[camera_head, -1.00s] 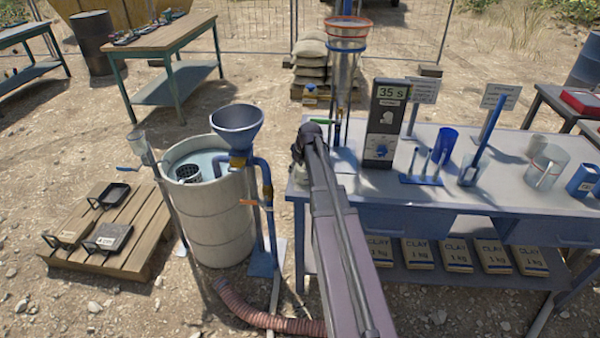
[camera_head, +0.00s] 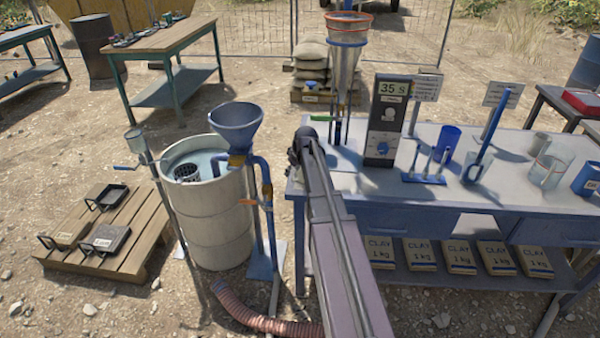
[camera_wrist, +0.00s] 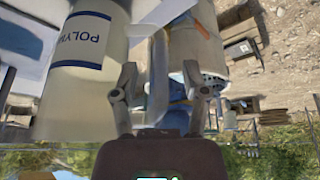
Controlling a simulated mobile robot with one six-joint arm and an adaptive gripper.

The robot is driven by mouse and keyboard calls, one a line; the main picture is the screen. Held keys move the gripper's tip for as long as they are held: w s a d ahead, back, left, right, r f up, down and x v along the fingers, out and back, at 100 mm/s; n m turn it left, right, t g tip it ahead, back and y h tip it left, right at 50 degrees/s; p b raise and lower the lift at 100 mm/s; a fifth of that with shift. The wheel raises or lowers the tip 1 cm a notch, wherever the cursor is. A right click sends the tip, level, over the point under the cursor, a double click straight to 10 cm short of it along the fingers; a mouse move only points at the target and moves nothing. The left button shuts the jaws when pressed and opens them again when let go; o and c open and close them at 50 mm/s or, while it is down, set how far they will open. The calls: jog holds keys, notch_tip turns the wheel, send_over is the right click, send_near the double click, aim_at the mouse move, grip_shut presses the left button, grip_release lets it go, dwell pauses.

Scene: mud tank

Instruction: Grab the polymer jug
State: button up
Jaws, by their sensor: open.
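The polymer jug (camera_wrist: 80,75) is a pale, cream-white container with a white and blue label showing "POLYM" upside down, at the left of the wrist view. My gripper (camera_wrist: 160,72) is open, with its two fingers spread. Between and beyond the fingers a pale upright piece and blue parts show. In the head view my arm ends at the left end of the blue table, and I cannot make out the jug there.
The blue table (camera_head: 465,200) holds a timer box (camera_head: 387,120), a blue cup (camera_head: 449,138) and clear vessels. A pale barrel (camera_head: 220,220) with a blue funnel (camera_head: 236,122) stands close left of my arm. A ribbed hose (camera_head: 250,310) lies on the ground.

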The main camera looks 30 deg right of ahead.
jog(key=shift+w+f, duration=0.2)
jog(key=shift+f, duration=0.25)
dwell(0.3)
grip_shut()
